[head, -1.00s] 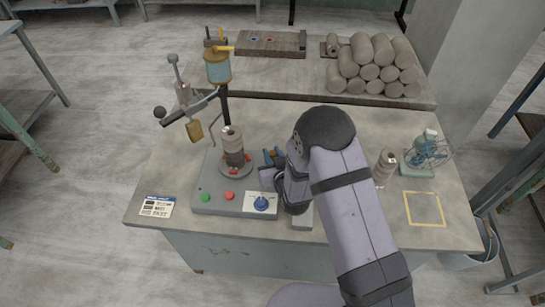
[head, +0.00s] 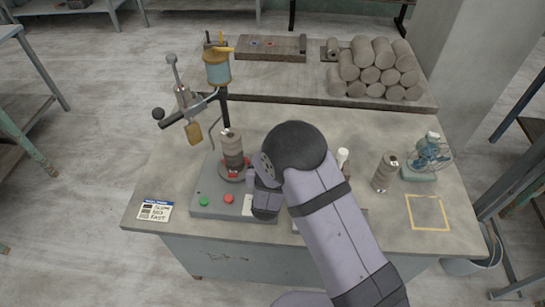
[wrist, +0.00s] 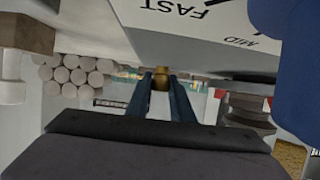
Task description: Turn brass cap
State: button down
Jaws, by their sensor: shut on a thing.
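The brass cap (wrist: 160,77) shows small in the middle of the wrist view, below the edge of the labelled control panel. My gripper (wrist: 162,88) has its two dark blue fingers on either side of the cap and is shut on it. In the head view my arm hides the fingers and the cap. The grey control box (head: 208,205) stands at the table's front, with a green and a red button. A panel (wrist: 200,35) marked FAST and MID appears upside down in the wrist view.
Another clay piece (head: 385,171) and a small fan (head: 430,152) stand right of my arm. Clay rolls (head: 372,65) are stacked at the back. A yellow-outlined square (head: 427,228) is empty.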

jog(key=shift+r, duration=0.1)
jog(key=c, duration=1.6)
grip_release()
jog(key=shift+o, duration=0.2)
jog(key=shift+b+v, duration=0.8)
jog(key=shift+v, duration=2.85)
jog(key=shift+d, duration=0.1)
jog(key=shift+w+d+g, duration=0.1)
jog(key=shift+d+g, duration=0.35)
jog(key=shift+g, duration=0.15)
jog(key=s+d+g, duration=0.3)
jog(key=s+d+g+y, duration=0.1)
jog(key=s+d+g, duration=0.1)
jog(key=s+d, duration=0.1)
jog(key=shift+s+d+r+g+y+p, duration=0.15)
jog(key=shift+d+g+y+p, duration=0.2)
jog(key=shift+d, duration=0.25)
jog(key=s+d+r+g+h, duration=0.1)
jog(key=s+d+g, duration=0.2)
jog(key=s+d, duration=0.3)
jog(key=s+d+r+g+h, duration=0.1)
jog(key=s+d+r+g, duration=0.1)
jog(key=s+d, duration=0.4)
jog(key=s+g, duration=0.1)
jog(key=s, duration=0.3)
jog(key=shift+s+d+r, duration=0.2)
jog(key=shift+s+d, duration=0.05)
jog(key=shift+s, duration=0.1)
